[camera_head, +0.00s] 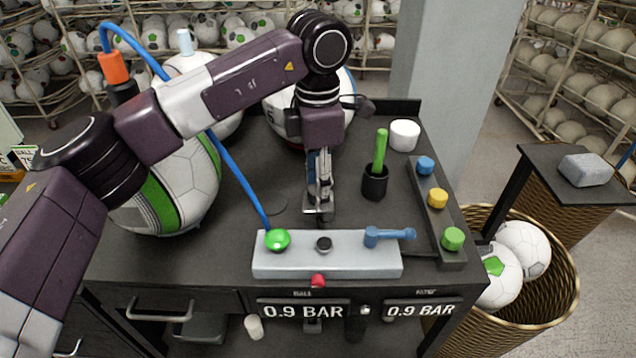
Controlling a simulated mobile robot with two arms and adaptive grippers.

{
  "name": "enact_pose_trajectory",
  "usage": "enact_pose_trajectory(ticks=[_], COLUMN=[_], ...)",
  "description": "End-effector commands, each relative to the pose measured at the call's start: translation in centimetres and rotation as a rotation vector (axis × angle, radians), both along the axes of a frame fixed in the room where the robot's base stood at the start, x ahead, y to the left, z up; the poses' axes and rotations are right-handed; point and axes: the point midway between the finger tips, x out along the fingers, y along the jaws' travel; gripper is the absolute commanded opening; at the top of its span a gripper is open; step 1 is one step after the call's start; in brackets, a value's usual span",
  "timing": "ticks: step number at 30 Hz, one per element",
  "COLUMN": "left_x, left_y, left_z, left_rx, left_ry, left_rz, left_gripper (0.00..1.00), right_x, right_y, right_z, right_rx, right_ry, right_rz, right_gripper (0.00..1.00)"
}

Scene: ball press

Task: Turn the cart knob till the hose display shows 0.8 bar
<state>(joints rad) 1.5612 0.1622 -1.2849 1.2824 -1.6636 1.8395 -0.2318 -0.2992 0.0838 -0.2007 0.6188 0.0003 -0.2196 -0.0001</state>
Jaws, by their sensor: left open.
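A grey panel (345,266) lies at the front of the black cart top. It carries a green fitting (277,240) where the blue hose (238,178) ends, a small dark knob (324,243), and a blue lever (390,236) pointing right. A red knob (318,281) sits on its front edge. Which one is the cart knob I cannot tell for sure. Two displays below read 0.9 BAR: left display (306,311) and right display (421,310); their small labels are hard to read. My left gripper (320,212) is open and points down just behind the dark knob, apparently apart from it. My right gripper is out of view.
Balls (184,185) stand on the cart behind and left of the panel. A wicker basket (556,290) of balls is beside the cart.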

Motion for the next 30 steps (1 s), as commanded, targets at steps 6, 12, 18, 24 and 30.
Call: enact_pose_trajectory(ticks=[6, 12, 18, 24, 30], left_x=[0.1, 0.1, 0.0, 0.0, 0.0], left_y=[0.0, -0.1, -0.1, 0.0, 0.0], left_z=[2.5, 6.9, 10.4, 11.9, 12.0], left_rx=[0.0, -0.002, -0.001, -0.001, -0.001], left_ry=[-0.003, -0.005, -0.002, -0.001, -0.001], left_rz=[0.001, 0.001, 0.001, 0.0, -0.001], left_gripper=[0.46, 0.46, 0.46, 0.46, 0.46], right_x=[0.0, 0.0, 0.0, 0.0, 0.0], right_y=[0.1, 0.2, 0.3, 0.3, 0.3], right_z=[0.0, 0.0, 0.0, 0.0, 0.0], right_rx=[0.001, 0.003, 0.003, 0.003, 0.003], right_ry=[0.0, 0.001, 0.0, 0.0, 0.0], right_rz=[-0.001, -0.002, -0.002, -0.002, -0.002], right_gripper=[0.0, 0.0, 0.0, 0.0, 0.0])
